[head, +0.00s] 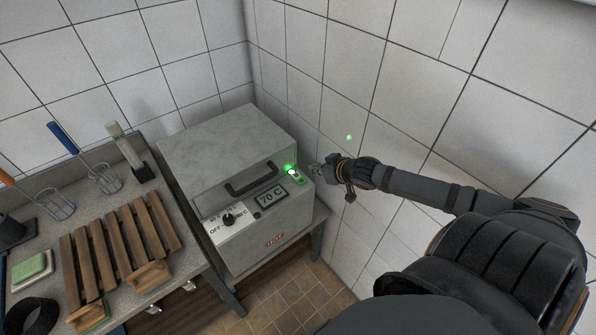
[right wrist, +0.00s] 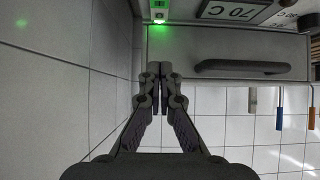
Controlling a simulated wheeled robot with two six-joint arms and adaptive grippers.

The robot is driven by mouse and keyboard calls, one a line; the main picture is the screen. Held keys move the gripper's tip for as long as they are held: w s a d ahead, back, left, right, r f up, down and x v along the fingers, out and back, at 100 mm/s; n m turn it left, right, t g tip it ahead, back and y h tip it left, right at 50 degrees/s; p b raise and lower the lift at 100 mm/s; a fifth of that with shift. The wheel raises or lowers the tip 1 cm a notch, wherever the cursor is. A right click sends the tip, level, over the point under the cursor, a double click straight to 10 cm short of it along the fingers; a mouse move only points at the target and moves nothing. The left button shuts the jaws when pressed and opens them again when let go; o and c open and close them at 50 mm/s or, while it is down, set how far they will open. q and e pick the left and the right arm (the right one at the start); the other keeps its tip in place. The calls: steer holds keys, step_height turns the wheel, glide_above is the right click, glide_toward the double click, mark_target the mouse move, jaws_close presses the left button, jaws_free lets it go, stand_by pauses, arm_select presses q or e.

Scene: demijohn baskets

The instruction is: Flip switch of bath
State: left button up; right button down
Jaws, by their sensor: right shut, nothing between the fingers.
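The bath (head: 226,140) is a grey metal box with a lid, a dark handle (head: 252,178) and a sloped front panel. Its small switch (head: 296,175) sits at the panel's right end with a bright green light glowing. The display (head: 271,196) reads 70 C. My right gripper (head: 317,171) is shut and empty, just right of the switch, with a small gap in the head view. In the right wrist view the closed fingertips (right wrist: 159,72) point toward the green-lit switch (right wrist: 159,12), apart from it. My left gripper is not in view.
A dial (head: 228,219) marked OFF sits on the panel's left. The tiled wall (head: 390,120) is close to my right arm. A counter at left holds a wooden rack (head: 115,250), wire baskets (head: 105,180), a brush and a green-and-white block (head: 32,268).

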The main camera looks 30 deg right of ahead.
steer(key=shift+s+r, duration=0.1)
steer(key=b, duration=0.3)
glide_above(294, 173)
steer(key=s, duration=0.4)
step_height(294, 173, down, 6)
steer(key=shift+f, duration=0.1)
steer(key=shift+w+f, duration=0.15)
steer(key=shift+f, duration=0.5)
steer(key=shift+w+f, duration=0.15)
steer(key=shift+f, duration=1.2)
